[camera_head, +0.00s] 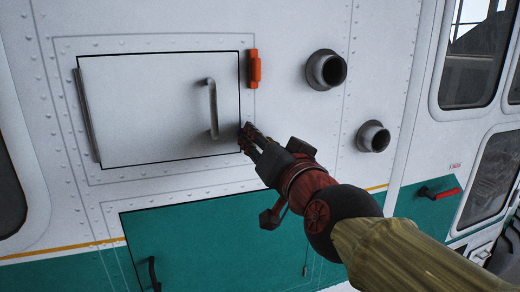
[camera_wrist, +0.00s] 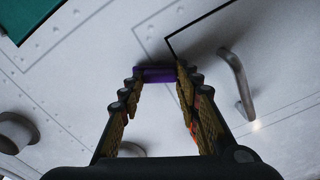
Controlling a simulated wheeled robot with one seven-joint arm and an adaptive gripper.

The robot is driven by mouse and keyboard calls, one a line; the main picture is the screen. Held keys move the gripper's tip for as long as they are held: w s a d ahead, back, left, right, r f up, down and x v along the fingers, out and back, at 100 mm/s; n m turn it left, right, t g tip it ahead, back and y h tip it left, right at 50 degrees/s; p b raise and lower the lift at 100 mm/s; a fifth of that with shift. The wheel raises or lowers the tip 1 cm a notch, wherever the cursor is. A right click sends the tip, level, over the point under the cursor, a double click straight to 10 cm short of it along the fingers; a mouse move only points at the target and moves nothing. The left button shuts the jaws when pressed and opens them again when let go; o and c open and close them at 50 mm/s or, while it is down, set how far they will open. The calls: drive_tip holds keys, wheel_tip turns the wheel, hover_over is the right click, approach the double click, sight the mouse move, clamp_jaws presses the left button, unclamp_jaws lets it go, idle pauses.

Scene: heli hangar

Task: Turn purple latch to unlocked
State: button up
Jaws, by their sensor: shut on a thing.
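The purple latch (camera_wrist: 156,74) shows in the wrist view between my fingertips, at the corner of a rectangular white panel door. In the head view it is mostly hidden by my gripper (camera_head: 246,135), which reaches the door's lower right edge. In the wrist view my gripper (camera_wrist: 158,80) has its two fingers at either end of the latch, shut on it. The latch lies across the gap between the fingertips. The white door (camera_head: 150,115) looks closed, with a grey bar handle (camera_head: 212,108) that also shows in the wrist view (camera_wrist: 236,85).
An orange latch (camera_head: 254,68) sits at the door's upper right edge. Two round pipe outlets (camera_head: 326,70) (camera_head: 373,136) stick out to the right. A green lower panel (camera_head: 200,240) has a dark handle (camera_head: 154,274).

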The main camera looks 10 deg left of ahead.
drive_tip(key=m+b, duration=0.1)
drive_tip(key=m, duration=0.7)
drive_tip(key=m+b, duration=0.1)
drive_tip(key=m, duration=0.3)
drive_tip(key=shift+w+d+f+b, duration=0.1)
drive_tip(key=shift+d+f+b, duration=0.05)
drive_tip(key=shift+f+b, duration=0.15)
drive_tip(key=shift+m, duration=0.3)
drive_tip(key=o, duration=1.2)
drive_tip(key=shift+c, duration=0.2)
drive_tip(key=shift+r, duration=0.1)
